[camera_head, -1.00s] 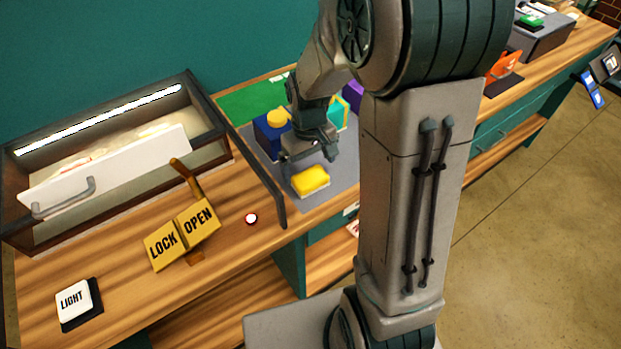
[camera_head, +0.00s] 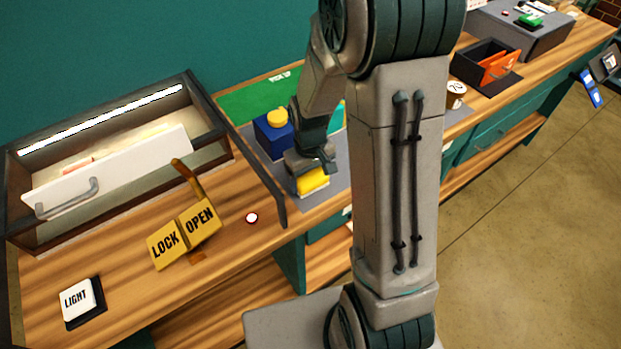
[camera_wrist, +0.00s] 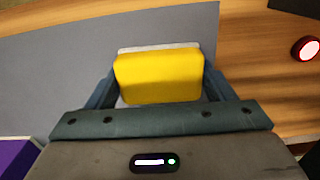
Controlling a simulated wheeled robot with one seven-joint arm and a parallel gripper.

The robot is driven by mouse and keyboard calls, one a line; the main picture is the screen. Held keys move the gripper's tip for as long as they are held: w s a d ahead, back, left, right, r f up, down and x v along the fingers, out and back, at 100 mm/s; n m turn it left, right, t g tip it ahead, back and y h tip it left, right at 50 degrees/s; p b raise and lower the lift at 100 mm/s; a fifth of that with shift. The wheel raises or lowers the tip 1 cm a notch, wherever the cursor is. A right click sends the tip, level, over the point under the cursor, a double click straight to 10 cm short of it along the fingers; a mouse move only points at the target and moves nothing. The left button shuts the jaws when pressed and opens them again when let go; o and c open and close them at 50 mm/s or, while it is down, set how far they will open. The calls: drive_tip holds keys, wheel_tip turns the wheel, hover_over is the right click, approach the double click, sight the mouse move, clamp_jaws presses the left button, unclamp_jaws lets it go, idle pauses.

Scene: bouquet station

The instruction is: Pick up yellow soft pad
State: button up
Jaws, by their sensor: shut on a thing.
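The yellow soft pad (camera_head: 312,181) has a pale backing and sits at the front part of the grey mat (camera_head: 340,186). In the wrist view the yellow soft pad (camera_wrist: 158,77) lies between the two fingers, with its pale edge showing at top and bottom. My gripper (camera_head: 314,172) is over it, pointing down, and it also shows in the wrist view (camera_wrist: 160,88). The fingers are shut on the pad's two sides. I cannot tell whether the pad touches the mat.
A blue box with a yellow round top (camera_head: 275,125) stands just behind my gripper. The case wall (camera_head: 265,185) is to the left. A purple thing (camera_wrist: 18,158) shows at the wrist view's lower left. A small red-rimmed white button (camera_head: 251,218) is on the wooden counter.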

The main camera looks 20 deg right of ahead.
sight(310, 175)
drive_tip(key=shift+r, duration=0.15)
drive_tip(key=shift+w+r, duration=0.1)
drive_tip(key=shift+r, duration=0.5)
wheel_tip(310, 175, up, 3)
drive_tip(key=shift+f+b, duration=0.15)
drive_tip(key=shift+b, duration=0.4)
drive_tip(key=s+d+r+b, duration=0.1)
drive_tip(key=s+d+r, duration=0.5)
drive_tip(key=s, duration=0.3)
drive_tip(key=shift+d+r+b, duration=0.4)
drive_tip(key=shift+d, duration=0.45)
drive_tip(key=shift+o, duration=0.9)
drive_tip(key=shift+c, duration=0.4)
